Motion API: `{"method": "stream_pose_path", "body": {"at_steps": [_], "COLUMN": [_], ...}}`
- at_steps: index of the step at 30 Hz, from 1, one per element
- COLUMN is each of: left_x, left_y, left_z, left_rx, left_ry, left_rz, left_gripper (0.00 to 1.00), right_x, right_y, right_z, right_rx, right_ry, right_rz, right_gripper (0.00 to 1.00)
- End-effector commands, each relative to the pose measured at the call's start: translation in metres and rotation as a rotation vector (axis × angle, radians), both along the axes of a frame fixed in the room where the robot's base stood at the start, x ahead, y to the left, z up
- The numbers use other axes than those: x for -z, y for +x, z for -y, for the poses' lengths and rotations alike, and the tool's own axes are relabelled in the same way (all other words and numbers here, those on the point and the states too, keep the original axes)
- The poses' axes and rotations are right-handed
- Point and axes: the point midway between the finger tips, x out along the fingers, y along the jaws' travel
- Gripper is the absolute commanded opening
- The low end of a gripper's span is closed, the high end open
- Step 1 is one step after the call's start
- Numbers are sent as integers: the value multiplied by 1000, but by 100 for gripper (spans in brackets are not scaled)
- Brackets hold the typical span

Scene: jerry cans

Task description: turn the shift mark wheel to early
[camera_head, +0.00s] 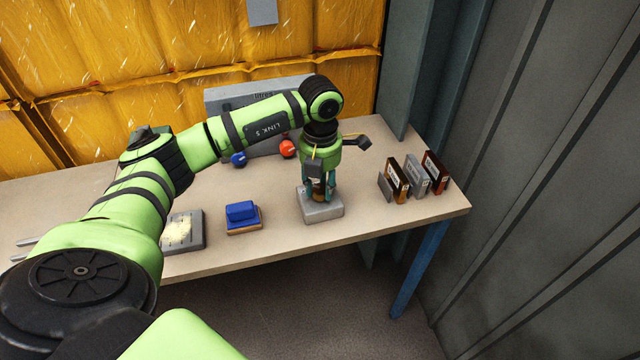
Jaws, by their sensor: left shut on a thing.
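A small grey block (322,209) stands on the table, right of its middle. A brownish upright piece (319,188) sits on top of it and seems to be the shift mark wheel; any mark on it is too small to read. My left gripper (319,194) points straight down over the block and is shut on this piece. Its fingers hide most of the piece, so I cannot tell which way it is turned. My right gripper is not in view.
Several upright dark and grey plates (416,178) stand at the table's right end. A blue block on a brown base (242,217) and a grey tray with yellowish grains (184,232) lie to the left. A grey panel (228,101) with blue and red-orange knobs stands behind.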

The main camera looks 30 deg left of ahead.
Motion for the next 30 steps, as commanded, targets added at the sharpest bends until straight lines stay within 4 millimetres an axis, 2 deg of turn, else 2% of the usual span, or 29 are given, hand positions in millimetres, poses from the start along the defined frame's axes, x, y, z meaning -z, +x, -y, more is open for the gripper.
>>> {"method": "stream_pose_path", "body": {"at_steps": [18, 19, 20, 21, 30], "left_x": [1, 1, 1, 1, 0], "left_y": [-1, -1, -1, -1, 0], "left_z": [2, 2, 2, 2, 1], "left_rx": [-40, -40, -40, -40, -42], "left_ry": [-3, -3, -3, -3, -2], "left_rz": [-4, -4, -4, -4, -1], "left_gripper": [3, 39, 51, 59, 59], "right_x": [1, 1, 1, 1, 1], "right_y": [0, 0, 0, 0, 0], "right_z": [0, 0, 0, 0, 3], "right_rx": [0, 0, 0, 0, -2], "right_ry": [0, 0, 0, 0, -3], "right_rz": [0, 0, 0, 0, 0], "right_gripper": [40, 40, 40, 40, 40]}}
